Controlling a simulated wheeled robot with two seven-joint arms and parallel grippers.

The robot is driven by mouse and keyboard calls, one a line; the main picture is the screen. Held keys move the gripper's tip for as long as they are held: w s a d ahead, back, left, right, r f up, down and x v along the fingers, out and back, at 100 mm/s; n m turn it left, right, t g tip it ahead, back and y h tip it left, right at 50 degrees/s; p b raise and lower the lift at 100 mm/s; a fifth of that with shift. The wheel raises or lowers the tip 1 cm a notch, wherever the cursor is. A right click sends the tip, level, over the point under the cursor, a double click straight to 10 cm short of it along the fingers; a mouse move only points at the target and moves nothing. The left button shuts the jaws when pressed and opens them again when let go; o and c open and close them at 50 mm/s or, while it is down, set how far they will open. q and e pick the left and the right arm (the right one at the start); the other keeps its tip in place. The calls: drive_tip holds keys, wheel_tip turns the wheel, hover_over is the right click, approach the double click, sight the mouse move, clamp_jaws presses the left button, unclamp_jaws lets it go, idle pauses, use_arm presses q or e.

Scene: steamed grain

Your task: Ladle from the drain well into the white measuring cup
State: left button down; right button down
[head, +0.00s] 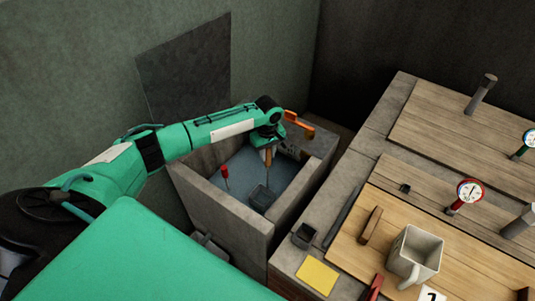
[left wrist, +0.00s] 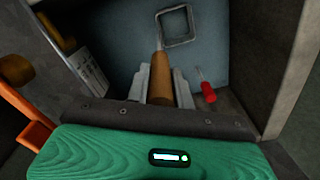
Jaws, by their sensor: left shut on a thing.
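The drain well is a grey stone basin (head: 232,214) with a bluish floor, left of centre in the head view. My left gripper (left wrist: 161,90) reaches down into it and is shut on the brown wooden handle of the ladle (left wrist: 160,77). The ladle's square scoop (head: 262,197) is low in the well, seemingly at the bluish surface. Whether the scoop holds anything is unclear. The white measuring cup (head: 414,254) stands upright on the wooden boards at the right, well apart from the ladle. My right gripper is not in view.
An orange object (head: 298,124) sits at the far rim. A small dark cup (head: 303,235) and yellow pad (head: 317,276) lie on the ledge between well and cup. Gauges (head: 469,192) rise behind the cup.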

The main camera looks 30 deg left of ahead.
sight(268, 163)
use_arm(q)
drive_tip(key=shift+f+b, duration=0.35)
drive_tip(key=shift+f, duration=2.5)
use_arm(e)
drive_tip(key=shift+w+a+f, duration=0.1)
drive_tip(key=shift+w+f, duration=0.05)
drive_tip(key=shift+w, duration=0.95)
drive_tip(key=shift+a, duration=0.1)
